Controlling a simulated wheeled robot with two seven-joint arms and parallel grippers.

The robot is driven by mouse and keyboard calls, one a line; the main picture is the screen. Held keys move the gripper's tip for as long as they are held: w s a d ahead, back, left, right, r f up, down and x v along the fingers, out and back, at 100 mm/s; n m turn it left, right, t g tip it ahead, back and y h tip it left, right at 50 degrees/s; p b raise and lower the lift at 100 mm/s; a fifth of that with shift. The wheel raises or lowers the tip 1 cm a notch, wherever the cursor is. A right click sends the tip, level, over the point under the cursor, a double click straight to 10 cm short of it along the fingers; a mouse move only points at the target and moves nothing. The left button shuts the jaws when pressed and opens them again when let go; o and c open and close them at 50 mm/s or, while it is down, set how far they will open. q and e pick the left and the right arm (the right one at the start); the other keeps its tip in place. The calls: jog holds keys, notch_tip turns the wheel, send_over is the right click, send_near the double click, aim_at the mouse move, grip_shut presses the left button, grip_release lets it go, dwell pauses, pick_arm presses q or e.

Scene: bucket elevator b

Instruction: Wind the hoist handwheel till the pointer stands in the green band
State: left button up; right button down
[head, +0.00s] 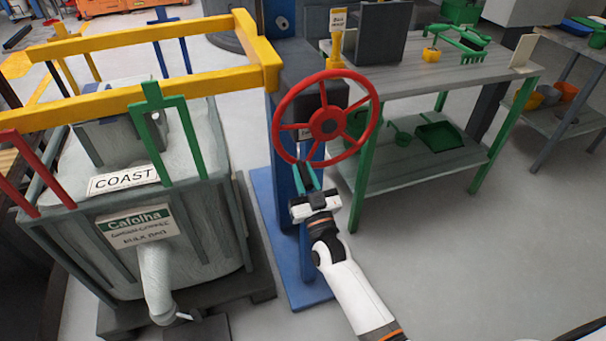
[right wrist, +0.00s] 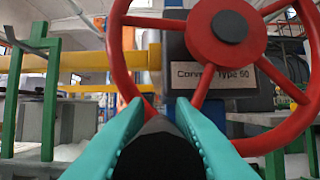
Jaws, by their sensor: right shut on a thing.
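The red hoist handwheel (head: 325,118) stands upright on a dark housing on a blue column (head: 290,225). It also shows in the right wrist view (right wrist: 226,28), with red spokes and a dark centre cap. My right gripper (head: 306,178) is at the lower left part of the wheel's rim. I cannot make out a pointer or a green band in either view. My left gripper is not in view.
A yellow rail frame (head: 190,75) and a pale bulk bag (head: 195,225) stand left of the column. A grey workbench (head: 430,80) with green tools is close behind the wheel on the right. Grey floor (head: 470,250) at the lower right is clear.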

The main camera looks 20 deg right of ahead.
jog(key=shift+d+f+n, duration=0.2)
jog(key=shift+d+n, duration=0.1)
jog(key=shift+d, duration=0.05)
